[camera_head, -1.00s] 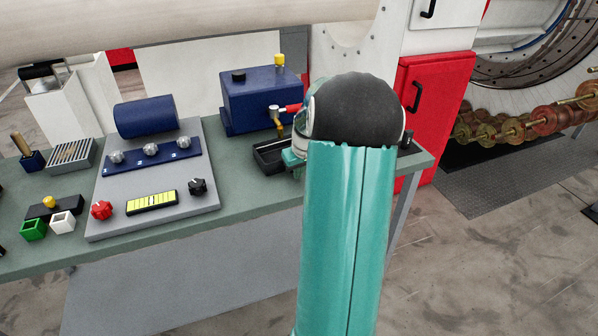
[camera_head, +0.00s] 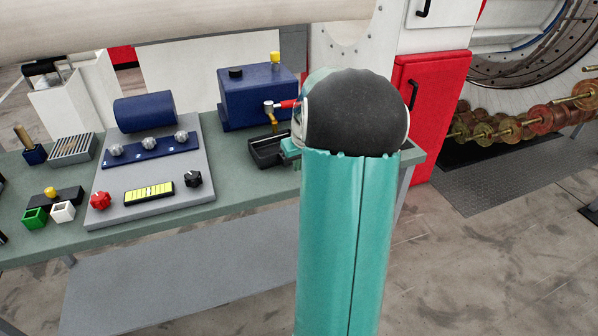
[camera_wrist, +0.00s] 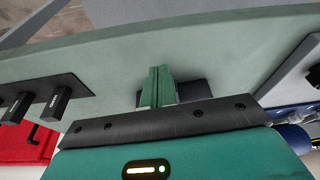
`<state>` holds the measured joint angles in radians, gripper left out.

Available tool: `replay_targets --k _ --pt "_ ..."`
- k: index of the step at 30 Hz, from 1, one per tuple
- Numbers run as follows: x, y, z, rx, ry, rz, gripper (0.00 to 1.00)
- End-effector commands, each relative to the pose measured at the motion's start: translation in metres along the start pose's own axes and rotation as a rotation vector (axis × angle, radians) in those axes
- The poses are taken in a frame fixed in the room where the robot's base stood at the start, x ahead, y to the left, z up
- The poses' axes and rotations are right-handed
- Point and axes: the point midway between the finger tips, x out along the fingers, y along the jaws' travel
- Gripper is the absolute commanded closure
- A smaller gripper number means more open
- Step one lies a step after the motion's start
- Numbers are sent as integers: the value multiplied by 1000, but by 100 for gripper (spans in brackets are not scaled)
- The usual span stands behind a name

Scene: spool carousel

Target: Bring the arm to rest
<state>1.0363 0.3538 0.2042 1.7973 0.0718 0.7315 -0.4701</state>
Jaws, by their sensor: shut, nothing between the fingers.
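My arm shows in the head view as an upright teal link (camera_head: 345,230) topped by a black rounded joint (camera_head: 355,112). It stands in front of the right part of the green workbench (camera_head: 240,195). My gripper is mostly hidden behind that joint there. In the wrist view my gripper (camera_wrist: 159,70) has its two green fingers together, with nothing between them. The fingers show against the green bench top (camera_wrist: 110,65). A black tray (camera_wrist: 194,90) shows just behind and beside them; I cannot tell the gap.
On the bench are a blue box with a tap (camera_head: 258,97), a black tray (camera_head: 265,152) under it, and a grey control panel (camera_head: 150,203). A red cabinet (camera_head: 430,110) stands behind my arm. Spools (camera_head: 540,118) hang at the right. The floor at lower right is clear.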

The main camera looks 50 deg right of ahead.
Motion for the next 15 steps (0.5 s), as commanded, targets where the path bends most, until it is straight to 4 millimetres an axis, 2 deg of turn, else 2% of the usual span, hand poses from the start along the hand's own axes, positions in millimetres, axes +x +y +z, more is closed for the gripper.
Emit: replay_targets --k 1,6,10,15 --pt "-12 0 -1 0 4 3 100" --pt "-42 1 -1 0 2 2 100" --pt "-53 1 1 1 1 1 100" --pt "-57 1 2 2 0 0 100"
